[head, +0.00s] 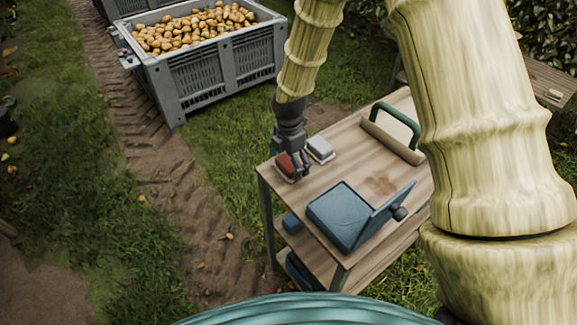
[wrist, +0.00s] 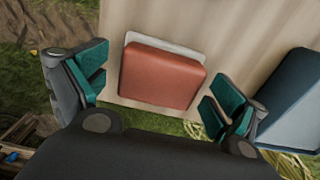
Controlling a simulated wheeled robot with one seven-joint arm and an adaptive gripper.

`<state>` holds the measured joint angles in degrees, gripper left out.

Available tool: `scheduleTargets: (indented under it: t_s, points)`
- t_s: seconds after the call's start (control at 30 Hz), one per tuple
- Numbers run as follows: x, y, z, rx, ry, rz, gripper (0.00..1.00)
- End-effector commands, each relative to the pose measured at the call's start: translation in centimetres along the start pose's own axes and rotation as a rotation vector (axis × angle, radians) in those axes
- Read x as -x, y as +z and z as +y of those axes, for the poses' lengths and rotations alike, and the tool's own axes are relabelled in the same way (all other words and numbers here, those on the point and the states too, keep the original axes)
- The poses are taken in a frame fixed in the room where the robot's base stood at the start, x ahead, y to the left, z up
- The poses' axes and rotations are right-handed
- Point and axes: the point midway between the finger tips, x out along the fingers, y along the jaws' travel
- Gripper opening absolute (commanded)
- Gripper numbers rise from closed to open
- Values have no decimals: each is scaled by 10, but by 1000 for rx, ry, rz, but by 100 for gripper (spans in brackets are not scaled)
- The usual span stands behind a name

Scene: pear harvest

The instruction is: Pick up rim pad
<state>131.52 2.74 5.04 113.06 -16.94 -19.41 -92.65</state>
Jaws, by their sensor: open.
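The rim pad seems to be the red block with a pale base (head: 284,164) near the left corner of the wooden cart top; the picture does not name it. In the wrist view the red pad (wrist: 163,76) lies flat, its pale base edge showing behind it. My gripper (head: 296,168) is down at the pad, and partly covers it in the head view. In the wrist view my gripper (wrist: 154,92) is open, with one green-padded finger left of the pad and one right of it. I see a gap on both sides.
A grey-white block (head: 320,149) lies just behind the pad. A blue case with a raised lid (head: 342,215) stands nearer on the cart top (head: 345,160). A green-handled tool (head: 393,135) lies at the back. A grey crate of pears (head: 205,75) stands on the ground beyond.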

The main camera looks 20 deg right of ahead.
Motion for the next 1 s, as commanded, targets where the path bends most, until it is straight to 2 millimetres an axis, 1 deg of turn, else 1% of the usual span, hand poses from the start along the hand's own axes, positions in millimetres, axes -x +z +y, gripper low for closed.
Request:
scheduleTargets:
  t_s: [0.07,0.1,0.17,0.3,0.37,0.77,0.87,1.0]
  points:
    - [0,0,0,0,0,0,96]
    - [0,0,0,0,0,0,93]
    - [0,0,0,0,0,0,82]
    - [0,0,0,0,0,0,56]
    - [0,0,0,0,0,0,47]
    - [3,0,0,0,0,0,46]
    - [8,0,0,0,1,0,46]
    - [21,1,1,-1,2,0,46]
